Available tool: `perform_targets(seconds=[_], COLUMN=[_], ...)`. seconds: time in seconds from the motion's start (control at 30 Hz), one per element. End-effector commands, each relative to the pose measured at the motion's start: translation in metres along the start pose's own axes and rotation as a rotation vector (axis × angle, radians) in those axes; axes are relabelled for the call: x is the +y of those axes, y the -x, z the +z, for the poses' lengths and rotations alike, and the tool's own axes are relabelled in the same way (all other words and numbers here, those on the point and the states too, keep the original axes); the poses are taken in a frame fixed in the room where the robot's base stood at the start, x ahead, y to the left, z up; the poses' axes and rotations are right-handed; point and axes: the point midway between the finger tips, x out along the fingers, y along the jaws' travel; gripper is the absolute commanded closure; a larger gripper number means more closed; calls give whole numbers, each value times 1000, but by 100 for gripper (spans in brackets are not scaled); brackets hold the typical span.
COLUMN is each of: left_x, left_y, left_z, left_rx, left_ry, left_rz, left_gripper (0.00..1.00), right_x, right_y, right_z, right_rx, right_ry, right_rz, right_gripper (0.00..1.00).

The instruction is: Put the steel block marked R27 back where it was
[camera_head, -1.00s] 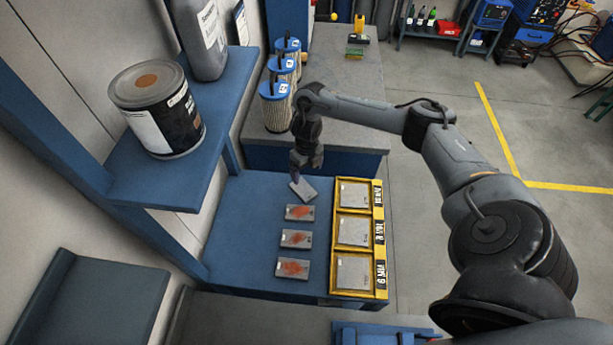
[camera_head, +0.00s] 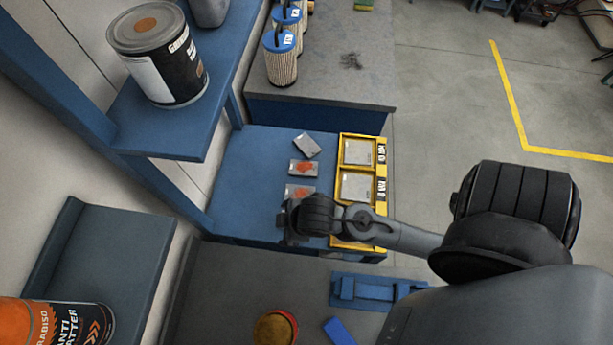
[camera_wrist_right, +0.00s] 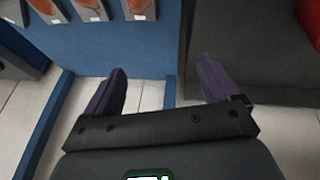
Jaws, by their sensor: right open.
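Steel blocks lie in a row on the blue bench top (camera_head: 247,160). The farthest, a plain grey block (camera_head: 307,146), lies at an angle. Nearer are a block with an orange-red patch (camera_head: 303,167) and another like it (camera_head: 298,190). A further patched block (camera_wrist_right: 140,8) shows in the right wrist view; my arm hides it in the head view. I cannot read R27 on any block. My right gripper (camera_wrist_right: 160,85) is open and empty, past the bench's near edge, apart from the blocks. My left gripper is not in view.
A yellow tray (camera_head: 341,140) with grey plates stands right of the blocks. A shelf holds a paint can (camera_head: 158,55). The near grey bench (camera_head: 215,300) holds a red-rimmed round container (camera_head: 275,328) and a blue fixture (camera_head: 375,290). The bench left of the blocks is clear.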

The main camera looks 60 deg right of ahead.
Motion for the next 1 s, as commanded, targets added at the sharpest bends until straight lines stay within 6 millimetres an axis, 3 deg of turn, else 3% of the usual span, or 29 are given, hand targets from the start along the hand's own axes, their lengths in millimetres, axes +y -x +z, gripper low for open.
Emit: perform_targets(seconds=[0.1,0.3,0.67,1.0], left_x=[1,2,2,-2], left_y=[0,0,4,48], left_z=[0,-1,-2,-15], left_rx=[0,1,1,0], left_ry=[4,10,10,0], left_rz=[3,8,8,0], left_gripper=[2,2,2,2], right_x=[-3,-4,-3,6], right_y=[19,30,33,75], right_z=[27,44,42,25], right_rx=[-67,-113,-112,-112], right_ry=[-226,-360,-358,-355], right_rz=[-24,-35,-34,-34], right_gripper=[11,11,11,11])
